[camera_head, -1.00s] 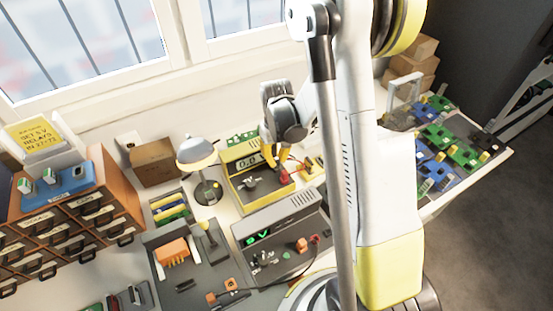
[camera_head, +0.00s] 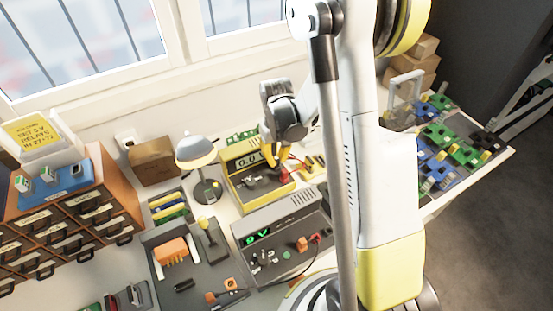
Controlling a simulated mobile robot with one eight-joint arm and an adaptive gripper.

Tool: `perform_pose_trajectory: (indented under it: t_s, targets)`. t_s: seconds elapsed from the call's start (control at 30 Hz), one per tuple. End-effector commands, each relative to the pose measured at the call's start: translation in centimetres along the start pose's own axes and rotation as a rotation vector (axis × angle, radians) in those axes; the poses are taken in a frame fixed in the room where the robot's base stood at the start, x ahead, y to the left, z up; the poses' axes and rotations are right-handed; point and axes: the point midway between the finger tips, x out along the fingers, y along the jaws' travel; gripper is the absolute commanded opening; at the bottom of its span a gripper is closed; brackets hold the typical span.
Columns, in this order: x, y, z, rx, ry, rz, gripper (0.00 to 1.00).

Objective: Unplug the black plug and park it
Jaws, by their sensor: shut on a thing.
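A yellow bench meter (camera_head: 231,166) with a lit display stands on the bench near the window wall. My gripper (camera_head: 271,162) has yellow fingers and points down over the right part of the meter's front panel. It is shut on a small dark thing at the panel, which looks like the black plug; the fingers hide most of it. I cannot tell whether the plug is still seated in its socket. A red plug (camera_head: 284,176) with a red lead sits just right of the fingers. No separate parking place for the plug can be made out.
A grey power supply (camera_head: 262,232) with a green display stands in front of the meter. A desk lamp (camera_head: 196,150) is close on the left. A grey tool tray (camera_head: 165,272) lies front left. Circuit boards (camera_head: 430,140) crowd the right end. My arm hides the middle.

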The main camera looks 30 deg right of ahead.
Motion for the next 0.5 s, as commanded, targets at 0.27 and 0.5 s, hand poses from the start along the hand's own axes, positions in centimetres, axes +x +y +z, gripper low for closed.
perform_pose_trajectory:
  t_s: [0.27,0.5]
  targets:
    - [0.01,0.00,0.00,0.000,0.000,0.000,0.00]
    - [0.38,0.00,0.00,0.000,0.000,0.000,0.00]
